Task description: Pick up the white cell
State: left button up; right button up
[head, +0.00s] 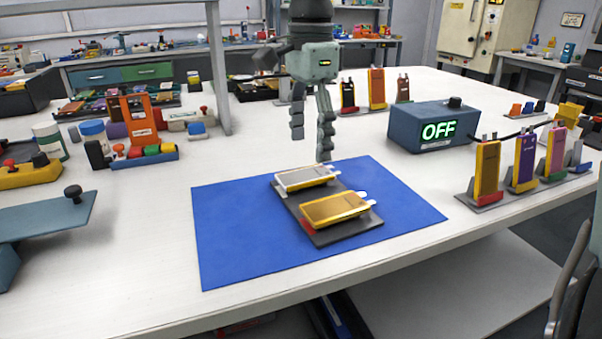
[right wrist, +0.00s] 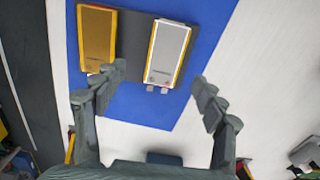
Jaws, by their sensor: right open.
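The white cell (head: 303,177) has a yellow edge and lies on a dark tray (head: 290,200), on a blue mat (head: 232,240). A gold cell (head: 335,209) lies beside it on the tray, nearer the front edge. My right gripper (head: 311,146) points down, open and empty, above the table near the mat's back edge. In the right wrist view, the white cell (right wrist: 167,52) lies beyond and between the open fingertips (right wrist: 159,78), with its tabs towards me. The gold cell (right wrist: 97,38) is left of it, partly behind the left finger. My left gripper is not in view.
A blue box (head: 432,127) reading OFF stands to the right of the mat. Several cells in stands (head: 487,170) line the right side, and more (head: 376,88) stand behind. An orange stand (head: 140,118) and jars are at left. The mat's left part is bare.

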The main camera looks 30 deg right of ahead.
aim_at(306, 174)
jog(key=f, duration=0.4)
jog(key=shift+w+a+f, duration=0.1)
jog(key=shift+w+f, duration=0.25)
jog(key=shift+f, duration=0.3)
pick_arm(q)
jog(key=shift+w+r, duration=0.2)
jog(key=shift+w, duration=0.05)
pick_arm(e)
jog(key=shift+c, duration=0.3)
jog(key=shift+c, duration=1.3)
jog(key=c, duration=0.8)
jog(key=shift+c, duration=0.2)
jog(key=shift+r, duration=0.1)
